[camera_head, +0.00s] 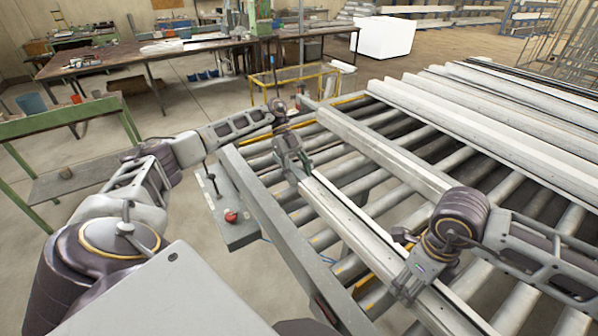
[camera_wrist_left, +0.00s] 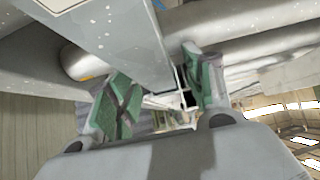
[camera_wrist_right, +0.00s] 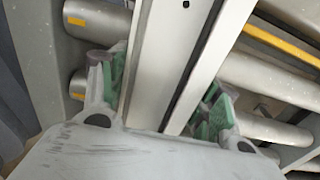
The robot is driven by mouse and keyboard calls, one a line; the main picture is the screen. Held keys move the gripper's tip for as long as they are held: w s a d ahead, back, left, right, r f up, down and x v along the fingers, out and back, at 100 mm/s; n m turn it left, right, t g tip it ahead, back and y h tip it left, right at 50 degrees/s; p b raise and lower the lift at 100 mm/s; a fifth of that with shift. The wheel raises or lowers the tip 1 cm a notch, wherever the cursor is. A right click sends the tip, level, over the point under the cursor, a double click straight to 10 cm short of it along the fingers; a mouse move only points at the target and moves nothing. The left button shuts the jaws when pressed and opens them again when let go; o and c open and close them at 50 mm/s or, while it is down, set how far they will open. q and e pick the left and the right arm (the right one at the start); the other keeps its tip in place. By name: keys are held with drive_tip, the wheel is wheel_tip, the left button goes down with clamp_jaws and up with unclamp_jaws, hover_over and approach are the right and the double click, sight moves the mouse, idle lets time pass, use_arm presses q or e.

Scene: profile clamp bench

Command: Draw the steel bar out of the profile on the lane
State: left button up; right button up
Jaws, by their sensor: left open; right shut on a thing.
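A long pale grey profile (camera_head: 345,222) lies along the roller lane, its far end at my left gripper. My left gripper (camera_head: 297,172) is open around that end. In the left wrist view its green pads (camera_wrist_left: 160,90) stand apart on either side of the profile end, where a dark opening (camera_wrist_left: 187,98) shows. I cannot clearly make out the steel bar; it seems hidden in the profile or behind the fingers. My right gripper (camera_head: 408,288) is shut on the profile nearer to me. In the right wrist view its pads flank the profile (camera_wrist_right: 155,60).
The lane's rollers (camera_head: 345,270) lie under the profile, with a grey side rail (camera_head: 265,215) on the left. A red button (camera_head: 231,216) sits beside that rail. More long pale profiles (camera_head: 500,125) lie to the right. A green-framed bench (camera_head: 60,120) stands left.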

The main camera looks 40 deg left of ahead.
use_arm(q)
drive_tip(key=shift+c, duration=0.3)
clamp_jaws()
drive_tip(key=shift+a, duration=0.1)
drive_tip(key=shift+w+a, duration=0.45)
drive_tip(key=shift+a, duration=0.9)
drive_tip(key=shift+w+a, duration=0.4)
drive_tip(key=shift+a, duration=1)
drive_tip(key=shift+w+a, duration=0.45)
drive_tip(key=shift+a, duration=0.9)
drive_tip(key=shift+a, duration=0.1)
drive_tip(key=shift+o, duration=0.3)
unclamp_jaws()
